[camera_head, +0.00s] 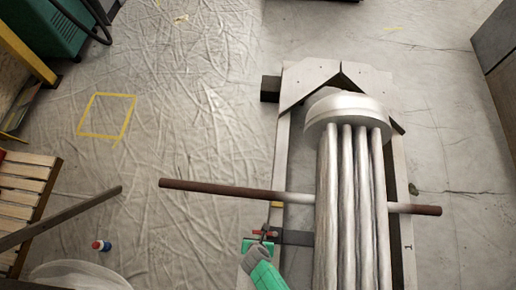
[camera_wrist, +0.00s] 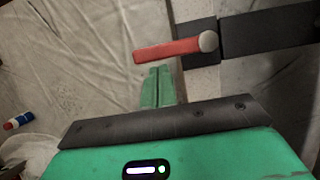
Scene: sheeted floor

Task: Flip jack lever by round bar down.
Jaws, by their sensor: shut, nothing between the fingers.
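The jack lever (camera_wrist: 168,50) is a red handle lying roughly level in the wrist view, with a pale round knob at its right end. It is small in the head view (camera_head: 262,233), just below the round bar (camera_head: 215,188). The bar is brown at its ends, silver in the middle, and passes across the bundle of pipes. My gripper (camera_wrist: 157,72) is shut and empty, its green fingertips just below the lever in the wrist view. In the head view my gripper (camera_head: 258,244) is close to the lever; whether they touch is unclear.
Large metal pipes (camera_head: 352,210) with a rounded cap (camera_head: 348,108) rest on a pale frame (camera_head: 285,150). A dark bracket (camera_wrist: 265,33) lies behind the lever. A wooden pallet (camera_head: 28,185), dark beam (camera_head: 70,215) and small red-and-blue object (camera_head: 101,245) are at left. Sheeted floor between is clear.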

